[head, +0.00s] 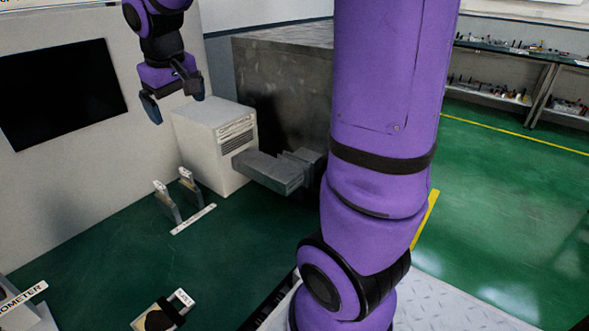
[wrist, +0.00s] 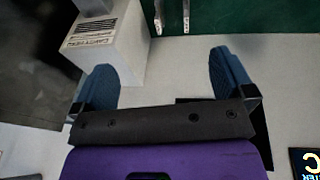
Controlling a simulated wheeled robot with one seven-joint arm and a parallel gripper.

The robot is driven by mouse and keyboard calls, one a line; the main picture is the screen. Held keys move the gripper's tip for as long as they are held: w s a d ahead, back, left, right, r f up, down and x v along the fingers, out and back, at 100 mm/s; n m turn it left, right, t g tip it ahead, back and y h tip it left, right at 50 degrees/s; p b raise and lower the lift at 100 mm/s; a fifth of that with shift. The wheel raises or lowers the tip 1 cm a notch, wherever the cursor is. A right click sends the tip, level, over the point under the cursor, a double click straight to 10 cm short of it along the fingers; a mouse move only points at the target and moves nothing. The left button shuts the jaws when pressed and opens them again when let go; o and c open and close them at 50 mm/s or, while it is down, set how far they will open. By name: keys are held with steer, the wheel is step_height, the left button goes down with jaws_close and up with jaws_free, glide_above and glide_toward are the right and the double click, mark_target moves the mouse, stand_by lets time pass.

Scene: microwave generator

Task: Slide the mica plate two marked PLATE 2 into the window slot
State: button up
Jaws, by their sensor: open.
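My gripper (head: 173,103) is open and empty, high at the upper left of the head view, in front of the pale panel and near the white box. In the wrist view its two blue fingers (wrist: 165,80) stand wide apart with nothing between them.
A white labelled box (head: 215,140) stands beside a large grey block (head: 285,85). A grey rectangular duct (head: 270,172) joins the box's right side. A labelled instrument (head: 25,312) is at the lower left. My purple arm covers the middle. The green surface between posts and pale piece is clear.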

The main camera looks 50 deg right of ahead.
steer(key=w+d+f+g, duration=0.1)
steer(key=w+d+f, duration=0.2)
steer(key=w+f, duration=0.75)
steer(key=g+y, duration=0.1)
steer(key=y, duration=0.1)
glide_above(186, 176)
steer(key=f, duration=1.2)
steer(key=shift+w+d, duration=0.25)
steer(key=shift+w, duration=0.1)
steer(key=shift+w+d+f, duration=0.1)
steer(key=shift+w+f, duration=0.1)
steer(key=shift+f, duration=0.2)
steer(key=shift+f, duration=0.1)
steer(key=shift+f, duration=4.4)
jaws_close()
